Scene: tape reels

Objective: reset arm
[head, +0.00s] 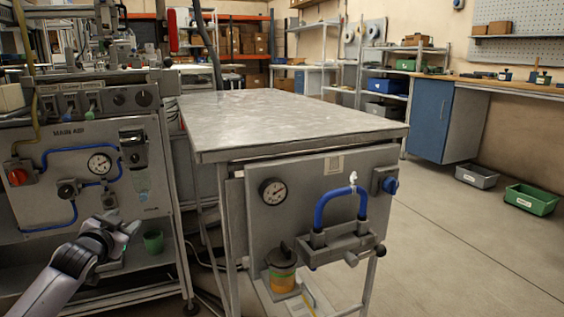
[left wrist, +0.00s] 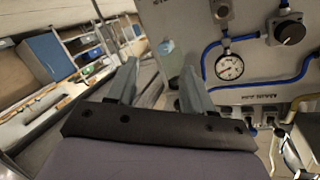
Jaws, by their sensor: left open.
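My left gripper (head: 116,228) is in the lower left of the head view, in front of the left machine panel and apart from it. In the left wrist view its two grey fingers (left wrist: 158,80) stand apart with nothing between them. My right gripper is in neither view. The left machine panel (head: 60,140) carries a pressure gauge (head: 99,163), a blue hose and a red knob; its gauge also shows in the left wrist view (left wrist: 229,67).
A bare metal-topped table (head: 290,115) stands in the middle, with a gauge (head: 273,191) and a blue hose (head: 340,200) on its front panel. A green cup (head: 153,242) sits on the left machine's lower shelf. Grey (head: 477,176) and green (head: 531,199) bins lie on the open floor right.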

